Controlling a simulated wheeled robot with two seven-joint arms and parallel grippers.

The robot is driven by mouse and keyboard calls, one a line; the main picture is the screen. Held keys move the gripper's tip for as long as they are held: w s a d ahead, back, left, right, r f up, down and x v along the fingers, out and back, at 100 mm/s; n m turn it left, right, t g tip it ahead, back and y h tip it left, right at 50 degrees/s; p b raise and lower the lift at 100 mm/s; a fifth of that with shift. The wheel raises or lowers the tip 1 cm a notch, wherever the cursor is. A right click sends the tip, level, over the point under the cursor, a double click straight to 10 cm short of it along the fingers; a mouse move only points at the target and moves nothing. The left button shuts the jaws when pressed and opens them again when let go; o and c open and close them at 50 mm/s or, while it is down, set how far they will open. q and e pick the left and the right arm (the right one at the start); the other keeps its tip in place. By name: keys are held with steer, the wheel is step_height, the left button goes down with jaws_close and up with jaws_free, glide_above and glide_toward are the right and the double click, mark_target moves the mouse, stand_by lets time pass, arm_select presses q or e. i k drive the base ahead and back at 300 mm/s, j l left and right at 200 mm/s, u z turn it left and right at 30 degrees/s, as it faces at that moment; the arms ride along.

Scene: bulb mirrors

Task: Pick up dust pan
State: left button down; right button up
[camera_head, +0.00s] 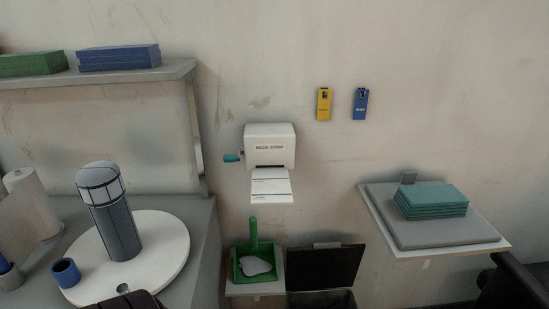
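The green dust pan (240,269) sits on a small pale stand low in the middle of the head view. Its green handle (253,232) points up. A pale grey-white patch or piece (255,266) lies in its tray; I cannot tell what it is. Neither of my grippers can be made out. Dark parts show at the bottom left edge and at the lower right edge, but no fingertips are visible. Nothing touches the dust pan from above.
A bin with a raised black lid (327,268) stands right beside the dust pan. A white wall dispenser (269,146) with a paper strip hangs above. A round white tray (165,240) holds a dark cylinder at left. A shelf (428,237) with teal pads juts out at right.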

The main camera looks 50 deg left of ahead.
mark_target(254, 262)
steer(key=u, duration=1.7)
